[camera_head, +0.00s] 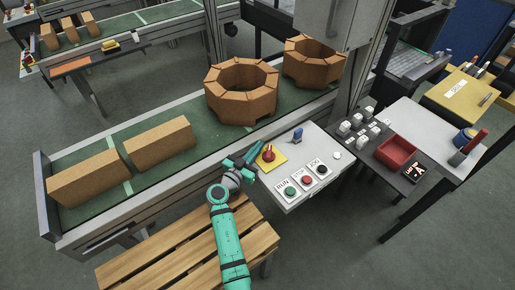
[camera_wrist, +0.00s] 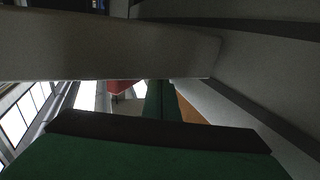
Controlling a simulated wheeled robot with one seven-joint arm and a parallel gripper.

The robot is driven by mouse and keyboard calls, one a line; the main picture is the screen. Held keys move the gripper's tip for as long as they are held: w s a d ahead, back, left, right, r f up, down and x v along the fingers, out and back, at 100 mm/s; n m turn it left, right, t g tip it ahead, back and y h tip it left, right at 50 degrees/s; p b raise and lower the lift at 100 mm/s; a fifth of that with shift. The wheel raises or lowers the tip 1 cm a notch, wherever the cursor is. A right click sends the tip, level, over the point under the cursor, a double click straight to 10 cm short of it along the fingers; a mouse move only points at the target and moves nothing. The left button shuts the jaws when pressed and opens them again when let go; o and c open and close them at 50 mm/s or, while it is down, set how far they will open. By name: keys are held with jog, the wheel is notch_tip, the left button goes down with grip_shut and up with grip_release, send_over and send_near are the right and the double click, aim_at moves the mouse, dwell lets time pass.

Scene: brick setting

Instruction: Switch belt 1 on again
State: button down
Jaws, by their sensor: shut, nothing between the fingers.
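A white control panel (camera_head: 283,172) stands beside the front edge of the belt (camera_head: 161,171). On it are a green button (camera_head: 290,191) that seems labelled RUN, a red button (camera_head: 307,181), a black button (camera_head: 322,170), a red rotary knob (camera_head: 268,153) on a yellow plate, and a blue switch (camera_head: 297,134). My gripper (camera_head: 254,152) is shut and empty, just left of the red knob; I cannot tell whether it touches it. In the wrist view, large grey and green surfaces fill most of the picture, and a small red patch (camera_wrist: 122,86) cannot be identified surely.
Brick blocks (camera_head: 158,143) and octagonal brick rings (camera_head: 240,91) stand on the belt. A wooden pallet-like bench (camera_head: 180,258) lies in front. Right of the panel is a dark board with a red tray (camera_head: 397,151). A grey upright post (camera_head: 369,80) rises behind the panel.

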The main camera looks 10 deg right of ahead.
jog(key=v, duration=1.1)
